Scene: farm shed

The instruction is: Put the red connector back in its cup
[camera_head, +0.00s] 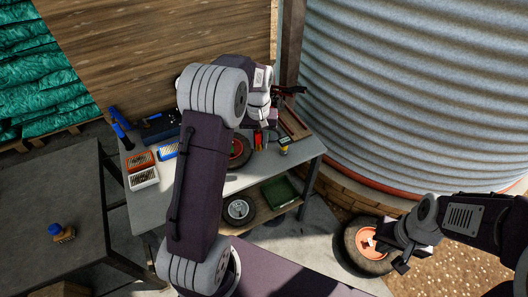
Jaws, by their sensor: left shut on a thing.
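My left arm reaches over the grey workbench (151,208), and its gripper (263,129) points down near the back right. It is shut on a small red piece (258,141), apparently the red connector, though the fingers are small and partly hidden by the wrist. A small yellow and dark item (284,146) is just right of it. I cannot make out which thing is the cup. My right gripper (394,254) is off the bench at lower right, its fingers apart and empty, above a tyre with an orange hub (353,246).
Orange (140,161), blue (168,150) and white (143,178) bins stand at the bench's left. A wheel (238,153) lies behind my left arm. The lower shelf holds a green crate (279,192) and another wheel (239,210). A corrugated tank (430,90) stands right.

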